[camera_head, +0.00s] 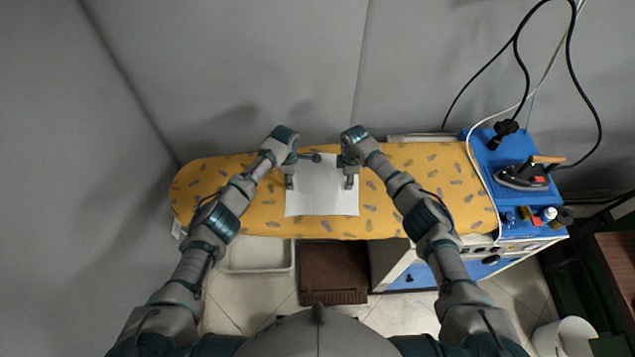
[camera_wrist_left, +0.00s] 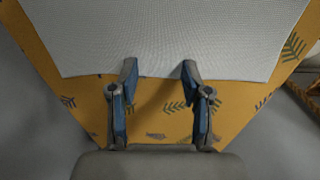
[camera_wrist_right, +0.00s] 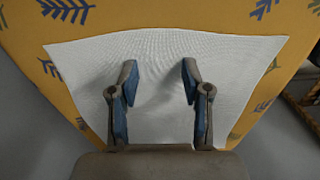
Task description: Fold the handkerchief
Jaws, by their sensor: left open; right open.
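The white handkerchief (camera_head: 321,190) lies flat and spread out on the yellow patterned ironing board (camera_head: 440,185). My left gripper (camera_head: 289,183) is open at the handkerchief's left edge. In the left wrist view its fingertips (camera_wrist_left: 159,68) reach just over the edge of the cloth (camera_wrist_left: 170,35), with bare board between the fingers behind them. My right gripper (camera_head: 349,182) is open over the cloth near its right edge. In the right wrist view both fingers (camera_wrist_right: 159,67) are above the cloth (camera_wrist_right: 230,75). Neither gripper visibly holds cloth; whether the fingertips touch it cannot be told.
An iron (camera_head: 522,176) rests on a blue stand (camera_head: 495,150) at the board's right end, with cables above it. Small bottles (camera_head: 547,214) stand on the same unit. A grey wall (camera_head: 250,70) rises behind the board. The board is bare on both sides of the cloth.

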